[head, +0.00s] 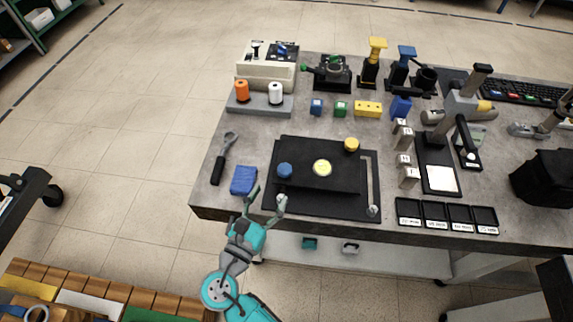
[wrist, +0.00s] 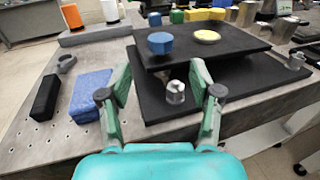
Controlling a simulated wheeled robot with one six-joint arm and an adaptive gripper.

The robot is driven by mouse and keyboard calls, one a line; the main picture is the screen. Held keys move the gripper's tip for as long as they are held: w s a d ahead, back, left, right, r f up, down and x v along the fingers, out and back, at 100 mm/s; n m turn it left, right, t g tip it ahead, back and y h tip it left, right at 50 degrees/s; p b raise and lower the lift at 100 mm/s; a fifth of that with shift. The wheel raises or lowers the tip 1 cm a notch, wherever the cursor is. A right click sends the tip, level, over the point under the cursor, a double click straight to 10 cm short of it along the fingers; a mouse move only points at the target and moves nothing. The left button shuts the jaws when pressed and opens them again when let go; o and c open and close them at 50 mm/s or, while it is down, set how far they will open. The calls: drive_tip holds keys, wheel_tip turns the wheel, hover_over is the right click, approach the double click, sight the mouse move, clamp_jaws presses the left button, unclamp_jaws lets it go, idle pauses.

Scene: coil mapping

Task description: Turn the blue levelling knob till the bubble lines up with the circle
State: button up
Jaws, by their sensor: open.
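The blue levelling knob (head: 285,170) sits on the left part of a black raised plate (head: 318,181). In the wrist view the blue knob (wrist: 160,43) is ahead of the fingers and a little left of the middle. A yellow knob (head: 351,144) is at the plate's far right corner. The round pale-yellow bubble level (head: 322,167) is in the plate's middle; its bubble is too small to make out. My gripper (head: 266,197) is open and empty at the plate's front left edge, short of the blue knob. A silver post (wrist: 174,92) stands between the fingers in the wrist view.
A blue block (head: 243,180) and a wrench with a black handle (head: 223,158) lie left of the plate. A silver lever (head: 371,195) lies along the plate's right side. Coloured blocks (head: 368,109) stand behind, and black trays (head: 446,216) are to the right.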

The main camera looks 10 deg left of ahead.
sight(281, 176)
drive_tip(key=x, duration=0.9)
drive_tip(key=shift+w+d+f, duration=0.1)
drive_tip(key=shift+w, duration=0.05)
drive_tip(key=c, duration=1.2)
